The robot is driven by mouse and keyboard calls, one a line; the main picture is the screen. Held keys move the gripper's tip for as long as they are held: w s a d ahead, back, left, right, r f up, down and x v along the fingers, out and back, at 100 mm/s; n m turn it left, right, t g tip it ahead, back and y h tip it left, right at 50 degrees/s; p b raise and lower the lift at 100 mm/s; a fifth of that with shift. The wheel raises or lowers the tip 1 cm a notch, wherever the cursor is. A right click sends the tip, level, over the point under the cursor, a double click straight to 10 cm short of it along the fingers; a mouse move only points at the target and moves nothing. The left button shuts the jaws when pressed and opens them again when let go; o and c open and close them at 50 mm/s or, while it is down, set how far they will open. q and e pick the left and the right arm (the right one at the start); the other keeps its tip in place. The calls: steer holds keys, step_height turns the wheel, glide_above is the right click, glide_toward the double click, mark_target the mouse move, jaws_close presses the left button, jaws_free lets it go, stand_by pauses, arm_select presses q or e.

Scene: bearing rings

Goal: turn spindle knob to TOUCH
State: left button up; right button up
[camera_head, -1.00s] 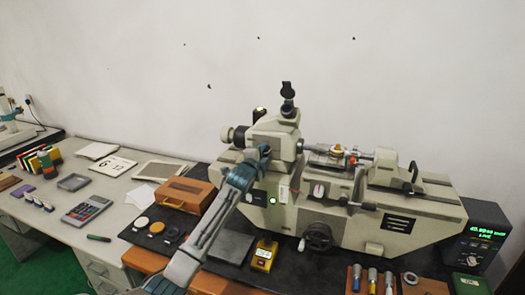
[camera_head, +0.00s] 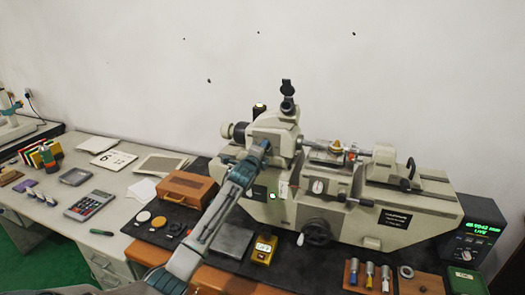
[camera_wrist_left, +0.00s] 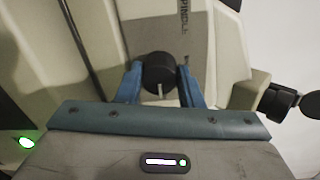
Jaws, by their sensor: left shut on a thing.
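The spindle knob (camera_wrist_left: 159,73) is a dark round knob with a pale pointer line, below a label reading SPINDLE in the left wrist view. My left gripper (camera_wrist_left: 158,84) is shut on it, with one blue finger on each side. The pale line points down in that view. In the head view my left gripper (camera_head: 262,147) reaches the upper left of the beige measuring machine (camera_head: 340,222) and hides the knob. The TOUCH mark cannot be read. My right gripper is not in view.
A digital readout (camera_head: 478,236) with green figures stands right of the machine. A brown wooden box (camera_head: 186,188), a yellow block (camera_head: 264,249) and a grey plate (camera_head: 231,239) lie near my left arm. Small cylinders on wooden blocks stand in front.

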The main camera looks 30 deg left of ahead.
arm_select(q)
steer(key=o, duration=0.9)
steer(key=shift+o, duration=0.3)
steer(key=shift+f, duration=0.2)
